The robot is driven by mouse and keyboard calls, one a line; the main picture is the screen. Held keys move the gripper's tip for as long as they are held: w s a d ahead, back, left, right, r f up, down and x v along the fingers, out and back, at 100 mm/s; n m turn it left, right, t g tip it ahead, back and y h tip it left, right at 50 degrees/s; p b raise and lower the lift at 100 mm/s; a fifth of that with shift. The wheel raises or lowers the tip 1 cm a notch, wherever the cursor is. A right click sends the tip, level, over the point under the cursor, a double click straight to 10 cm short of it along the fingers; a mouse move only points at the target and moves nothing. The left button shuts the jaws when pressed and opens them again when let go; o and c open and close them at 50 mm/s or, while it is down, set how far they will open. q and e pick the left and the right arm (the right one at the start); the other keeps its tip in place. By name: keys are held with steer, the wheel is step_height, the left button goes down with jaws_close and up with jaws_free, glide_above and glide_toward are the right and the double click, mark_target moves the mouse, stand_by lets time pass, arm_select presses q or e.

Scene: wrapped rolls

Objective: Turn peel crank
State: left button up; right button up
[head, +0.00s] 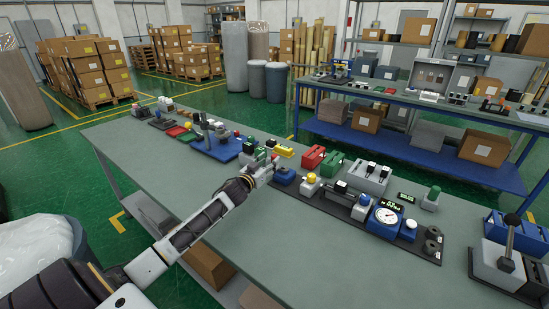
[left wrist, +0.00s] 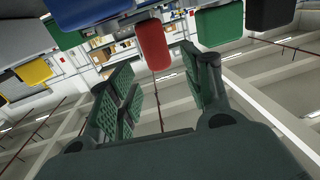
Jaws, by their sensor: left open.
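No part that I can clearly tell is the peel crank shows. My left gripper (head: 264,167) is over the long grey bench, by a blue block (head: 285,177) and the right end of a blue base plate with upright posts (head: 222,149). In the left wrist view its two ribbed green fingers (left wrist: 163,92) are apart with nothing held between them. A red rounded part (left wrist: 152,44) shows beyond the gap, with a green one (left wrist: 220,24) to its right and a blue one at upper left. Contact cannot be told. My right gripper is out of view.
Close by stand a yellow block (head: 285,151), red block (head: 313,157), green block (head: 332,162) and a white unit with yellow knob (head: 310,183). A dial gauge (head: 387,216) and a black-knobbed lever (head: 509,236) are farther right. The bench's front (head: 290,245) is clear.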

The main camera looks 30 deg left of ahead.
mark_target(273, 158)
arm_select(q)
steer(key=shift+w, duration=0.6)
steer(key=shift+w+a, duration=0.1)
steer(key=shift+w, duration=1.85)
